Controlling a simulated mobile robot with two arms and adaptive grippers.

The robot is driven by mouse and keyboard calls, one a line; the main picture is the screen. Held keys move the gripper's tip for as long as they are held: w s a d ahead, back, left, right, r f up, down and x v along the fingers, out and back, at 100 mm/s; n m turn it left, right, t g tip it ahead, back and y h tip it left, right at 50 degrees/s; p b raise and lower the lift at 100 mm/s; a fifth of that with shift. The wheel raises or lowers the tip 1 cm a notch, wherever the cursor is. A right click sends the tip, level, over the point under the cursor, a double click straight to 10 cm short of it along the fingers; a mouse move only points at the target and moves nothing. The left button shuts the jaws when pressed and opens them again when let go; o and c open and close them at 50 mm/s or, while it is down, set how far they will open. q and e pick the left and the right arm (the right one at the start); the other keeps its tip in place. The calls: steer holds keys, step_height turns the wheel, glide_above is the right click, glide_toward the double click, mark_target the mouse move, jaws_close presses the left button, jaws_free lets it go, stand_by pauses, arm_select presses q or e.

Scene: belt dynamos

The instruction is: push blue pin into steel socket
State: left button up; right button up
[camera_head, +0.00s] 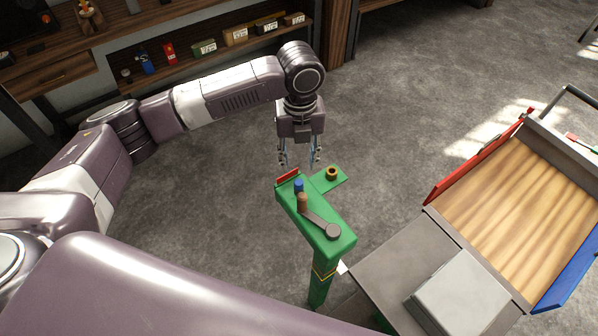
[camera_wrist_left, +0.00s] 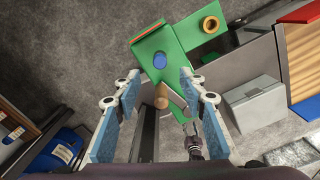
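The blue pin (camera_head: 299,185) stands up from the top of a green stand (camera_head: 327,244), beside a brown cylinder (camera_head: 303,198). It also shows in the left wrist view (camera_wrist_left: 160,61), just beyond the fingertips. My left gripper (camera_head: 299,160) is open and empty, pointing down above the far end of the stand. Its two fingers (camera_wrist_left: 159,78) are spread wide in the left wrist view, and neither touches the pin. A brown ring with a dark hole (camera_head: 332,173) sits on a green side plate. I cannot make out a clearly steel socket.
A grey lever with a round end (camera_head: 333,230) lies across the stand. A red block (camera_head: 288,176) sits at its far edge. A grey surface with a grey box (camera_head: 461,294) and a wooden tray with red and blue sides (camera_head: 522,148) lie right.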

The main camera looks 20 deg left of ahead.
arm_select(q)
steer(key=shift+r, duration=1.8)
